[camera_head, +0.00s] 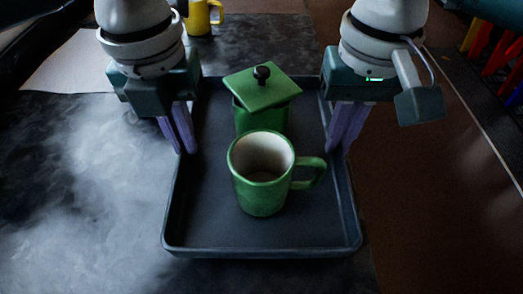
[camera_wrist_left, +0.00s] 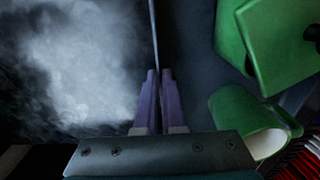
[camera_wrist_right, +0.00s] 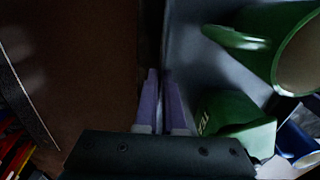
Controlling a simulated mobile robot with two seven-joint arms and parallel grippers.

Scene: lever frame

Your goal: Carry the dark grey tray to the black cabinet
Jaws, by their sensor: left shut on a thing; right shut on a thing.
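The dark grey tray (camera_head: 312,232) is in the middle of the head view, over a dark marbled surface. A green mug (camera_head: 258,190) stands upright near its front, handle to the right. A green lidded pot (camera_head: 262,116) stands behind the mug, its square lid (camera_head: 262,88) turned askew with a black knob. My left gripper (camera_head: 184,148) is shut on the tray's left wall, which also shows between the purple fingers in the left wrist view (camera_wrist_left: 153,105). My right gripper (camera_head: 338,148) is shut on the right wall; its fingers show in the right wrist view (camera_wrist_right: 162,105). No black cabinet is recognisable.
A yellow mug (camera_head: 203,16) stands behind my left arm, near a pale sheet (camera_head: 82,62) at the back left. The marbled surface (camera_head: 85,200) is clear left of the tray. Brown floor (camera_head: 430,215) lies to the right, with coloured items (camera_head: 490,52) at the upper right.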

